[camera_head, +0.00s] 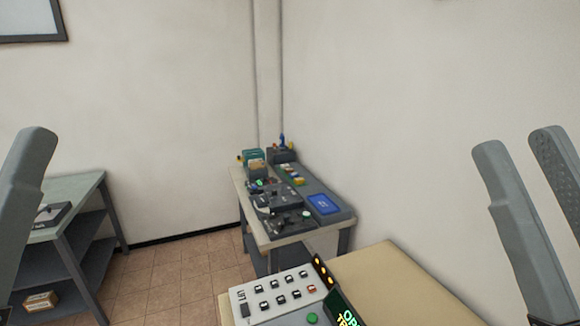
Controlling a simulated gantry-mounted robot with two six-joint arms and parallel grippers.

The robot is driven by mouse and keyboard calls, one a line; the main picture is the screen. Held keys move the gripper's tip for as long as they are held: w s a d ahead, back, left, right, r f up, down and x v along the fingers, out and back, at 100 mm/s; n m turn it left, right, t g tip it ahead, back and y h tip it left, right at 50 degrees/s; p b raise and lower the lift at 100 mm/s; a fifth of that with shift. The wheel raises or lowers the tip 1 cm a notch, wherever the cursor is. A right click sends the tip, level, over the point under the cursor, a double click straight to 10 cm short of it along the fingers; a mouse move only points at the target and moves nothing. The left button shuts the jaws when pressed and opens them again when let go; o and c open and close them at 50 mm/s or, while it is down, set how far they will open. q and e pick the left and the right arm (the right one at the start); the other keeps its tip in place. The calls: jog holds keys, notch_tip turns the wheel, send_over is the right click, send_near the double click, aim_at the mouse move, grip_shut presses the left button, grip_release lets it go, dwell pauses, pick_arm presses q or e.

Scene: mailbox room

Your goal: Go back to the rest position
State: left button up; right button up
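My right gripper (521,143) is at the right side of the head view. Its two grey fingers point up with a gap between them, and nothing shows in that gap. One grey finger of my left gripper (30,165) shows at the left edge, also pointing up. The rest of the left gripper is out of frame, so its opening is hidden. Both grippers appear apart from the furniture.
A beige table (405,285) with a white button panel (277,291) stands at the bottom centre. Behind it is a bench (262,229) crowded with devices and a blue pad (323,204). A grey shelf table (85,188) stands left. Tiled floor (180,275) lies clear between.

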jog(key=d+r+m+t+h+p, duration=0.1)
jog(key=d+r+m+h+p, duration=0.15)
jog(key=r+p, duration=1.65)
jog(key=d+r+m+h+p, duration=0.1)
jog(key=r+m+h+p, duration=0.3)
jog(key=r+p, duration=1.55)
notch_tip(320, 180, down, 29)
jog(key=b, duration=2.9)
jog(key=shift+f+b, duration=0.15)
jog(key=shift+b, duration=0.25)
